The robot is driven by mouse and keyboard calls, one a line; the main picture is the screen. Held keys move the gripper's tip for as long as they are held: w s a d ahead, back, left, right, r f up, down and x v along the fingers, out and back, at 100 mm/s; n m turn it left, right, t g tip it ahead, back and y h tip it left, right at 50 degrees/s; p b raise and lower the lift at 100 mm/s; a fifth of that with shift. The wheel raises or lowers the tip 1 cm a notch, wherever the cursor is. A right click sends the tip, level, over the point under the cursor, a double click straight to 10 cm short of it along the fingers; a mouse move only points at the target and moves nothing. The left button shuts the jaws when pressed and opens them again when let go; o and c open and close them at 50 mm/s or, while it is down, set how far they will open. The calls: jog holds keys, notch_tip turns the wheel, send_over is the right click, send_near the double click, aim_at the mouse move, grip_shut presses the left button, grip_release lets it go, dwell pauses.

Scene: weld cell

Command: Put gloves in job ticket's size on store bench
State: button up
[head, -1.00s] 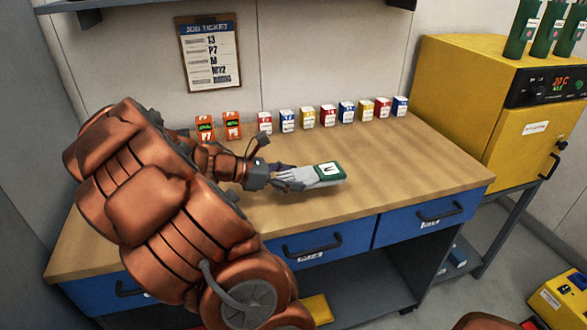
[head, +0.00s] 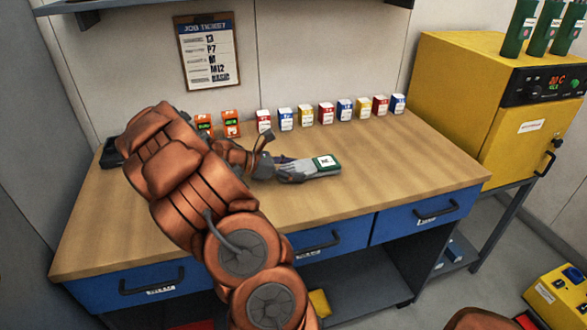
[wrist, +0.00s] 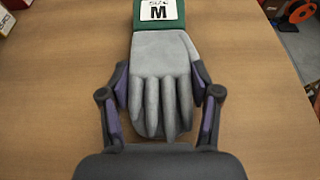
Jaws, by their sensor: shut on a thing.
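The grey gloves with a green cuff (head: 309,170) are at the middle of the wooden bench (head: 400,165). In the wrist view the gloves (wrist: 162,75) carry a white label reading M on the cuff. My gripper (head: 277,172) is shut on the finger end of the gloves, with one jaw on each side, as the wrist view (wrist: 162,95) shows. The gloves look low over or on the bench top; I cannot tell whether they touch it. The job ticket (head: 207,52) hangs on the wall and lists several lines, one reading M.
Several small coloured boxes (head: 326,114) stand in a row along the back of the bench. Two orange devices (head: 231,124) stand left of them. A yellow oven (head: 470,110) is at the right. The bench's right part is clear.

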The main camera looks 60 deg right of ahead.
jog(key=shift+f, duration=0.2)
jog(key=o, duration=1.4)
jog(key=shift+r, duration=0.1)
